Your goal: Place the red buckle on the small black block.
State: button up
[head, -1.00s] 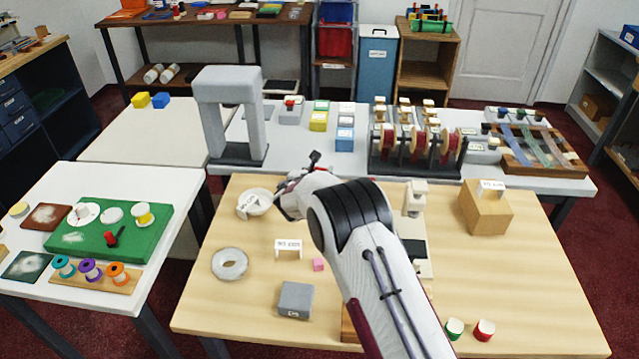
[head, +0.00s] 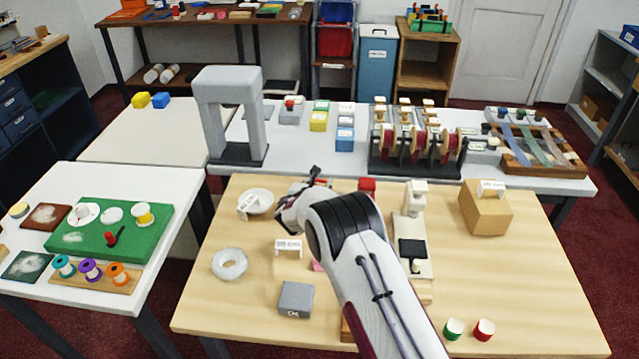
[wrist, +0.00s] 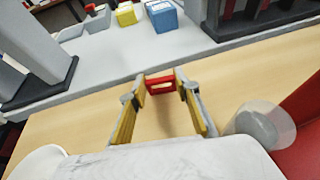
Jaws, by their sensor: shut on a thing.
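My gripper (wrist: 160,90) is shut on the red buckle (wrist: 161,83), a small red frame held between the yellow-lined fingertips in the wrist view. The pale wooden tabletop shows beneath it. In the head view my gripper (head: 305,190) is over the back left of the wooden table, near the white dish, and the buckle cannot be made out there. I cannot identify the small black block for certain. A flat black square piece (head: 412,250) sits on a white device right of my arm. My arm hides part of the table.
A white dish (head: 258,203) and a white ring (head: 229,264) lie at the left. A grey box (head: 295,299) is near the front. A red object (head: 367,185) stands behind my arm. A grey arch (head: 230,110) rises on the counter behind.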

jog(key=shift+f, duration=0.2)
jog(key=o, duration=0.7)
jog(key=shift+s+r, duration=0.1)
jog(key=shift+s, duration=0.05)
jog(key=shift+v, duration=1.3)
jog(key=shift+r, duration=3.5)
